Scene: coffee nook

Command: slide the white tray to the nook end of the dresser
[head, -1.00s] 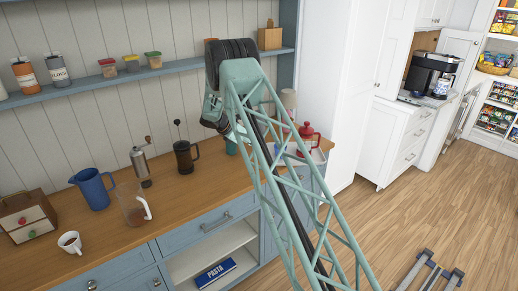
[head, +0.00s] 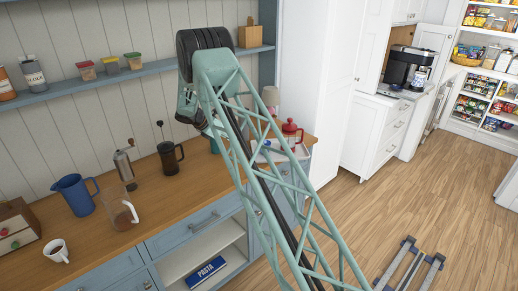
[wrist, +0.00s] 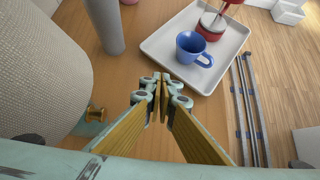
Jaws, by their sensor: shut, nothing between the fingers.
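The white tray (wrist: 163,49) lies on the wooden dresser top in the wrist view. It carries a blue mug (wrist: 190,46) and a red-and-white press pot (wrist: 211,25). In the head view the fingertips are hidden behind my arm.
A grey cylinder (wrist: 106,26) and a large grey textured object (wrist: 38,75) stand left of my gripper. A black French press (head: 171,159), a grinder (head: 125,170), a glass jug (head: 121,212) and a blue pitcher (head: 75,194) stand further left on the dresser. Floor lies beyond its right end.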

